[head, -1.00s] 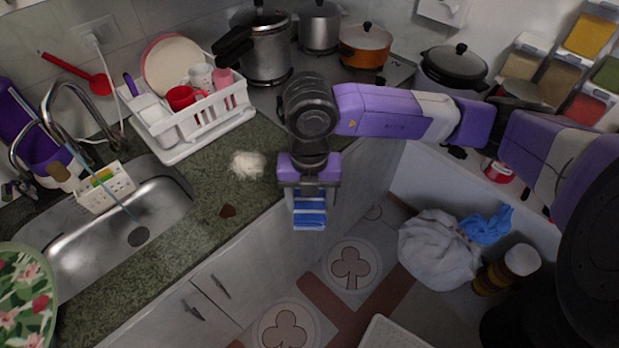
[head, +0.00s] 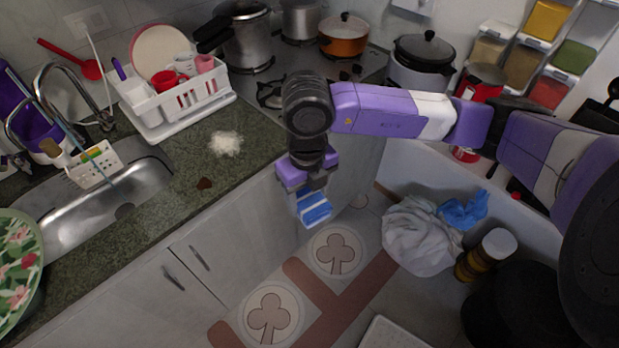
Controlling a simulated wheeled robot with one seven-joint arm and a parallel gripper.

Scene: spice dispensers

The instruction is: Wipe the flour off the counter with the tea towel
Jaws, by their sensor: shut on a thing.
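A small white heap of flour (head: 226,143) lies on the dark green counter (head: 185,170), between the dish rack and the counter's front edge. My gripper (head: 308,205) points down in front of the counter edge, to the right of the flour and apart from it. It is shut on the blue and white striped tea towel (head: 315,211), which hangs folded from the jaws above the floor. The fingertips are mostly hidden by the towel and the gripper body.
A white dish rack (head: 190,108) with cups stands behind the flour. The sink (head: 105,205) is at left, the stove with pots, such as an orange pot (head: 343,40), at the back.

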